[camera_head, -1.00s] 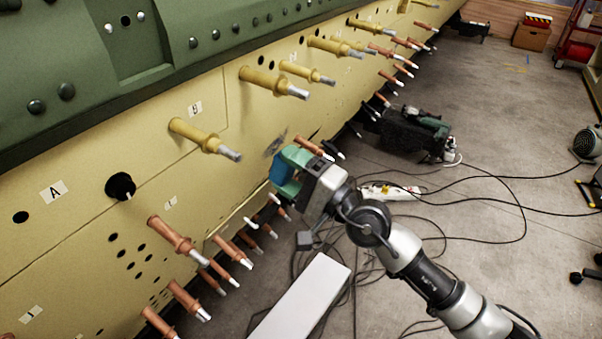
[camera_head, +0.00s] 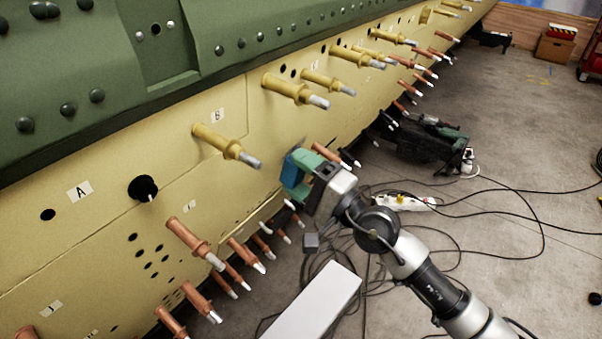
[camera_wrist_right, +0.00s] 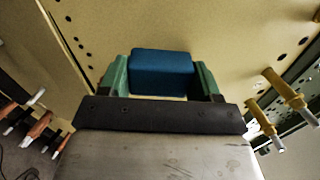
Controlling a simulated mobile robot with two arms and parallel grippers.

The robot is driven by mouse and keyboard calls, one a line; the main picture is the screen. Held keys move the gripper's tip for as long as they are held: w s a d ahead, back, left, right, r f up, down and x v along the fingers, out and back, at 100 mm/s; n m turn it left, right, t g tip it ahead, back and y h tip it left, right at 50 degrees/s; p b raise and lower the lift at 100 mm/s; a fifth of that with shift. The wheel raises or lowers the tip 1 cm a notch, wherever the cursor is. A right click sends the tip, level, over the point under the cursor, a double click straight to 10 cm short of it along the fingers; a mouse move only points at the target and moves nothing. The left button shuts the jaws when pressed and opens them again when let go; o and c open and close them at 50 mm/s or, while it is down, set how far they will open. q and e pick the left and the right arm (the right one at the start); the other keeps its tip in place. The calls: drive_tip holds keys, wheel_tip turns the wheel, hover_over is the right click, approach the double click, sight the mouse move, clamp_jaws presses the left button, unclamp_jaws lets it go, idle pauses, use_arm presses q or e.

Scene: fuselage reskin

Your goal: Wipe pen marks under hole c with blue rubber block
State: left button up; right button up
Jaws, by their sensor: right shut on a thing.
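My right gripper (camera_head: 300,170) is shut on the blue rubber block (camera_head: 290,166), against or very close to the cream fuselage panel (camera_head: 245,190). In the right wrist view the blue block (camera_wrist_right: 162,70) sits between the green fingers, with its front towards the panel (camera_wrist_right: 230,30). I cannot tell if it touches. The pen marks are hidden behind the gripper and block, apart from perhaps a thin dark trace above them. Labels A (camera_head: 80,191) and B (camera_head: 217,116) are readable; I cannot make out a label C. My left gripper is not in view.
Yellow pegs (camera_head: 228,146) and copper-coloured pegs (camera_head: 195,243) stick out of the panel around the gripper. Cables (camera_head: 510,205) and a power strip (camera_head: 405,202) lie on the floor at right.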

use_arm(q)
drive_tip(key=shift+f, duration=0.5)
use_arm(e)
drive_tip(key=shift+x, duration=0.8)
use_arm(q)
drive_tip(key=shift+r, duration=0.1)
